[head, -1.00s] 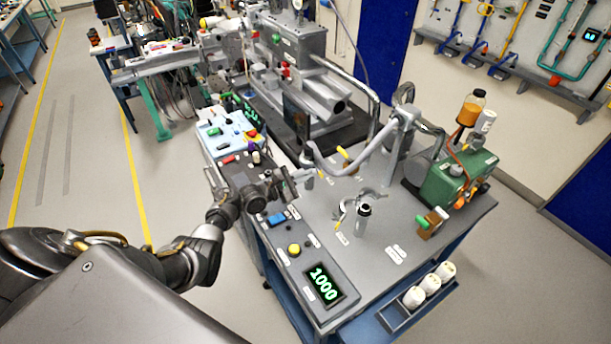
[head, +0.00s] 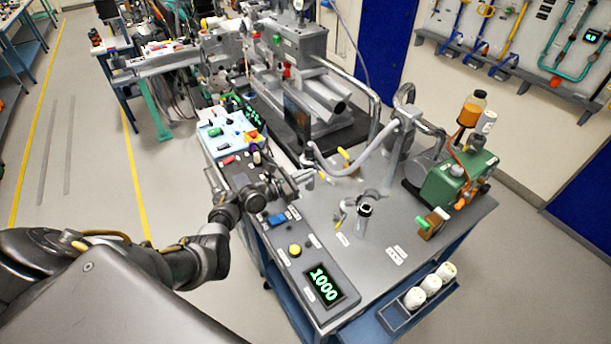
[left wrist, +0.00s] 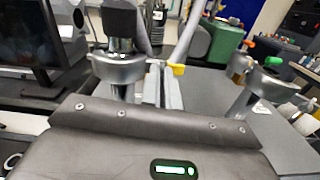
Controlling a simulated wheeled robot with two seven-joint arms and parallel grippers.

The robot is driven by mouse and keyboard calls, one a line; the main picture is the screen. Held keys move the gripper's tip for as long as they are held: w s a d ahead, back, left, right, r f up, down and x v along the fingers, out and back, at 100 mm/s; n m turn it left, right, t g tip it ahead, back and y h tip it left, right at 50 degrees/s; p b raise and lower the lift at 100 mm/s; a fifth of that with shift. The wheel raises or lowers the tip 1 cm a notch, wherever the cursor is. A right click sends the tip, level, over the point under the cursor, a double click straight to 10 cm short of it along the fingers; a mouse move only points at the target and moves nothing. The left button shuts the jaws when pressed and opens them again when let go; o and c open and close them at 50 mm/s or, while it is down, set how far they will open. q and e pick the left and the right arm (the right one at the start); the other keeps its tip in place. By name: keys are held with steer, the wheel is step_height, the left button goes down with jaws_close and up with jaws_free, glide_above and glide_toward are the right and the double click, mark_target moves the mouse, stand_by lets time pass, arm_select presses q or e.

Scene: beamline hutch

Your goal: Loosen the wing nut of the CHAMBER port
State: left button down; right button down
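My left gripper (head: 302,178) is over the near left edge of the grey cart top. In the left wrist view its narrow grey fingers (left wrist: 164,86) stand close together, and I cannot tell if they grip anything. A yellow wing nut (left wrist: 178,69) shows by their tips, beside a clamp ring (left wrist: 117,67) on a dark-capped post. In the head view a yellow wing nut (head: 345,155) lies beyond the gripper, and another yellow piece (head: 341,226) is by an upright silver port (head: 363,216). The port labels are too small to read. My right gripper is not in view.
A grey hose (head: 362,160) arches over the cart top (head: 415,205). A green pump (head: 458,178) and a green-handled valve (head: 432,223) stand to the right. A dark screen (left wrist: 35,38) stands at left.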

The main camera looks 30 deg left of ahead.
arm_select(q)
steer(key=shift+w+r, duration=0.1)
steer(key=c, duration=1.6)
jaws_free()
steer(key=shift+c, duration=0.2)
